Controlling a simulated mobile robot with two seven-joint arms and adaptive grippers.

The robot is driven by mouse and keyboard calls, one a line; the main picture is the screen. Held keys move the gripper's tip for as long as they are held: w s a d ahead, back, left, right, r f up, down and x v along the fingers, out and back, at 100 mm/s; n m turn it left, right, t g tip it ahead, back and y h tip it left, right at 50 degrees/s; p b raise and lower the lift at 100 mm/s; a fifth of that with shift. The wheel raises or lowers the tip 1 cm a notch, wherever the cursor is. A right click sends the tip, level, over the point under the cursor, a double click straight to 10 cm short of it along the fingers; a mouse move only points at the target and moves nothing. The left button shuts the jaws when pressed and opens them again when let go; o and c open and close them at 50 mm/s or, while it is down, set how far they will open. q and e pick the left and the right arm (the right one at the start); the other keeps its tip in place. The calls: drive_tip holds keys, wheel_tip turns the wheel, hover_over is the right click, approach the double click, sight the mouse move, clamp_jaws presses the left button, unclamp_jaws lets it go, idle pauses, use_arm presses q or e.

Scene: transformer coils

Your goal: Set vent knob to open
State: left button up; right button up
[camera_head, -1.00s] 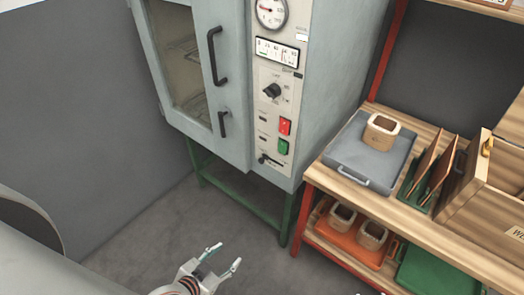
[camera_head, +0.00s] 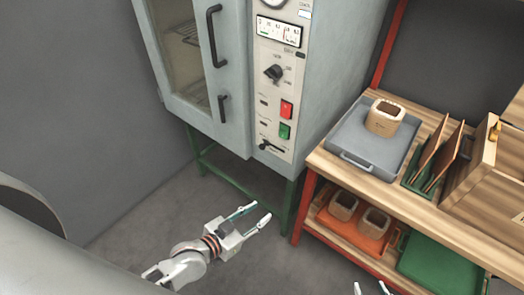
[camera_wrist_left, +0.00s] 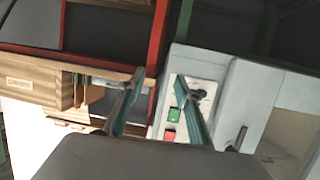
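The grey oven cabinet's control panel (camera_head: 278,95) carries a black rotary knob (camera_head: 273,72) and, near its bottom, a black lever-like knob (camera_head: 268,147). The labels are too small to read, so I cannot tell which is the vent knob. My left gripper (camera_head: 252,214) is open and empty, below and in front of the panel, apart from it. In the left wrist view its fingers (camera_wrist_left: 158,105) are spread, with the panel's lower part behind and beside the right finger. My right gripper (camera_head: 371,287) shows only its fingertips at the bottom edge, spread apart and empty.
A red button (camera_head: 286,108) and a green button (camera_head: 285,131) sit between the knobs. Door handles (camera_head: 215,37) stick out to the left. A wooden bench (camera_head: 350,180) with a grey tray (camera_head: 345,150) stands at right. Floor below the oven is clear.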

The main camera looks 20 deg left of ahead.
use_arm(q)
drive_tip(key=w+r+t+h+b, duration=0.1)
drive_tip(key=w+r+h+b, duration=0.1)
drive_tip(key=w, duration=0.6)
drive_tip(key=n+t+y+b, duration=0.1)
drive_tip(key=t+y+b, duration=0.1)
drive_tip(key=t+b, duration=0.1)
approach(261, 147)
drive_tip(key=w, duration=0.3)
drive_tip(key=x, duration=0.2)
drive_tip(key=b+x, duration=0.1)
drive_tip(key=x, duration=0.4)
drive_tip(key=shift+s+d+f, duration=0.15)
drive_tip(key=shift+d, duration=0.25)
drive_tip(key=shift+w+d, duration=0.15)
drive_tip(key=shift+w, duration=0.2)
use_arm(e)
wheel_tip(261, 147, down, 6)
drive_tip(key=a, duration=0.1)
drive_tip(key=shift+a, duration=0.2)
